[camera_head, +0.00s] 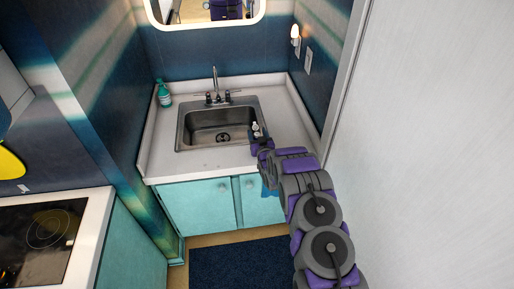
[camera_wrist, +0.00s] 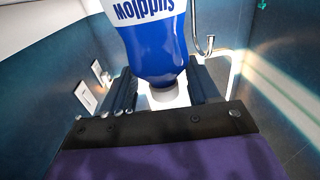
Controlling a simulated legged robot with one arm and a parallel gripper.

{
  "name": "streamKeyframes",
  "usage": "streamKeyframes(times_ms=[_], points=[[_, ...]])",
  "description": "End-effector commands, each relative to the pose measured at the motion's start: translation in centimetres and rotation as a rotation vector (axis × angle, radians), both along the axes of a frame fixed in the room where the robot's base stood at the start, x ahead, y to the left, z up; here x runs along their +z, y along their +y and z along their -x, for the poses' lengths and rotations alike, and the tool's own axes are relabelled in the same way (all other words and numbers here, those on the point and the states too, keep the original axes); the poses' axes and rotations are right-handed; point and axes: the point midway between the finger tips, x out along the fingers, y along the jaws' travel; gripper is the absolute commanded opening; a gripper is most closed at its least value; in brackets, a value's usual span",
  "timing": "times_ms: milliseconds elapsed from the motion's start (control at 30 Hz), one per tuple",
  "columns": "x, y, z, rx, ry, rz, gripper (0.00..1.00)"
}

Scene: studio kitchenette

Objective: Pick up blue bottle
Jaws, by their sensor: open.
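The blue bottle (camera_wrist: 155,45) fills the upper middle of the wrist view. My gripper (camera_wrist: 162,92) is open, with one dark finger on each side of the cap and neck. I cannot tell whether either finger touches it. In the head view my gripper (camera_head: 258,138) is at the right front corner of the sink. A small white tip (camera_head: 255,127) shows at the fingers, possibly the cap; the bottle's body cannot be made out there.
The steel sink (camera_head: 208,135) with its faucet (camera_head: 214,88) is set in the white counter (camera_head: 190,163). A teal bottle (camera_head: 164,94) stands at the counter's back left. A wall (camera_head: 425,140) is close on the right. A stove (camera_head: 45,235) is at the lower left.

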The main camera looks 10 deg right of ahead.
Motion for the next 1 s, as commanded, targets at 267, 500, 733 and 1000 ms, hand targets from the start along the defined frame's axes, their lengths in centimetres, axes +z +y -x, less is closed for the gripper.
streamKeyframes(times_ms=[267,500,733,1000], points=[[-0.10,0.51,-1.38,0.001,0.003,0.003,0.60],[-0.09,0.40,-1.35,0.001,0.003,0.002,0.51],[-0.13,0.29,-1.35,0.001,0.003,0.001,0.29],[-0.26,0.39,-1.35,0.000,0.005,0.002,0.05]])
